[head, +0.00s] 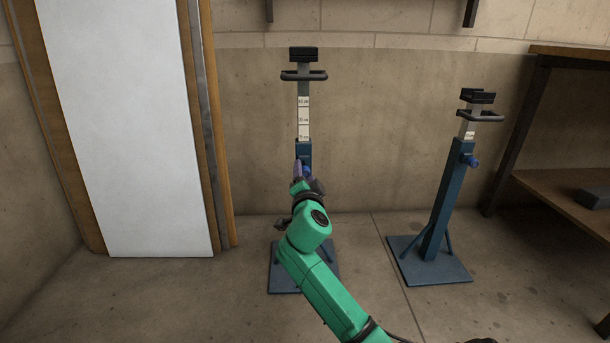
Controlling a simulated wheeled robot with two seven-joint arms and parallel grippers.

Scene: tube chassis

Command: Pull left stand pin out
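The left stand (304,150) has a blue post, a pale extension with dark height marks, and a black handle and top. A small blue pin (308,170) shows on its front, near the post's upper end. My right gripper (301,178) is at the pin, at the end of my green arm. Its fingers are small and partly hidden by the wrist, so I cannot tell whether they are closed on the pin. My arm also hides the lower post and part of the base. My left gripper is out of view.
A second blue stand (442,205) with its own blue pin (471,160) stands to the right, upright on a flat base. A white panel (130,130) in a wooden frame is at left. A wooden shelf (575,195) is at the right edge. Floor between the stands is clear.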

